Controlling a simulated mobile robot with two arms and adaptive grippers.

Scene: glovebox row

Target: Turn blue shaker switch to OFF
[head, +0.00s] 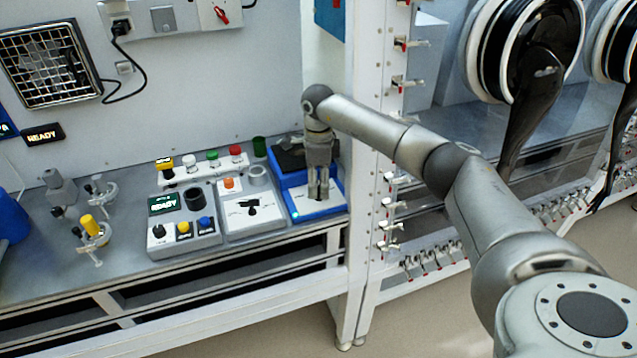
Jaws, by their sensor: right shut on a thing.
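The blue shaker (296,206) stands at the right end of the bench, with a black top plate and a white front panel. My right gripper (318,200) points straight down onto that front panel. Its fingers are shut on the blue shaker's switch, which they mostly hide. I cannot read the switch's position or its OFF mark. A small cyan light (296,216) shows at the shaker's front left corner. My left gripper is not in view.
Left of the blue shaker stands a grey-white shaker (268,222) with a black switch. Further left is a control box (165,246) with a READY display. A row of coloured-cap bottles (213,158) stands behind. A white frame post (357,200) rises close to the right.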

